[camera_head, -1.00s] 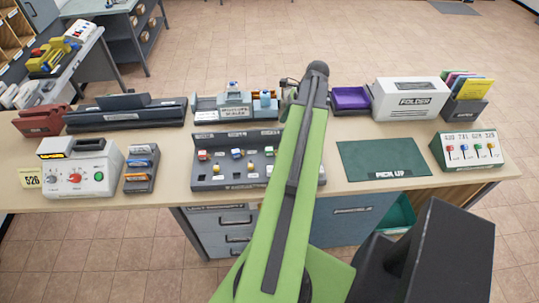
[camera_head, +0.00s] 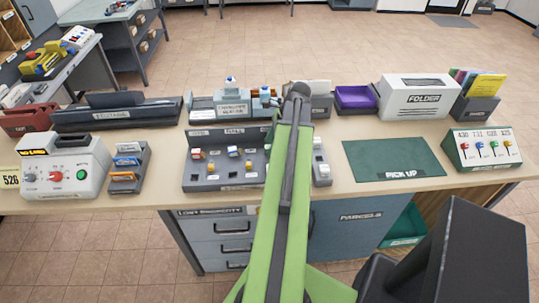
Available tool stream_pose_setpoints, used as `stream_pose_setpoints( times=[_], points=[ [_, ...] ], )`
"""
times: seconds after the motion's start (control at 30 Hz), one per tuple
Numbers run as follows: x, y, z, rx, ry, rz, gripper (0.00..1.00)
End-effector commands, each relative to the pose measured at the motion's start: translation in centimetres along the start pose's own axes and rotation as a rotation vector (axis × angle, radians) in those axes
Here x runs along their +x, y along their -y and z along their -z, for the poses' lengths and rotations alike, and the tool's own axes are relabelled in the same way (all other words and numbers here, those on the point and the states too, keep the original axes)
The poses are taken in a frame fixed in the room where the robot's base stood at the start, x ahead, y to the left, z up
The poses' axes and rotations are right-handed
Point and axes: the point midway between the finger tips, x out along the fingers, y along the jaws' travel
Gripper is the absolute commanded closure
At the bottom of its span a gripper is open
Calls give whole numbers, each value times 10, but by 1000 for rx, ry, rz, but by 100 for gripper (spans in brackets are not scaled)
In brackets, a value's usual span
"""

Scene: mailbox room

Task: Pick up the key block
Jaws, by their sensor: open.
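I cannot tell for certain which thing is the key block. My green arm covers part of this tray's right side. A slanted stand (camera_head: 484,152) at the right end of the desk holds several key-like pieces with red, blue, green and yellow heads under number labels. My arm reaches forward over the desk's middle. My gripper is hidden beyond the arm's far end.
A green PICK UP mat (camera_head: 393,160) lies clear right of the arm. A white FOLDER box (camera_head: 425,97) and a purple tray (camera_head: 355,99) stand behind it. A white machine with knobs (camera_head: 65,165) and a small organizer (camera_head: 128,168) stand left. The desk's front edge (camera_head: 400,189) is near.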

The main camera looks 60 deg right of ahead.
Motion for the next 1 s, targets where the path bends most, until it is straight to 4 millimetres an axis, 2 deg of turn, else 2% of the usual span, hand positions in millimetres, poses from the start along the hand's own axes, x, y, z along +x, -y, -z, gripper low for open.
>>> stream_pose_setpoints(
  times=[0.17,0.5,0.6,0.87,1.0],
  points=[
    [-2,0,-1,0,0,0,45],
    [-2,0,-1,0,0,0,89],
    [-2,0,-1,-1,0,-1,100],
    [-2,0,-1,-1,0,-1,100],
    [-9,0,-4,-1,0,-1,100]
  ],
)
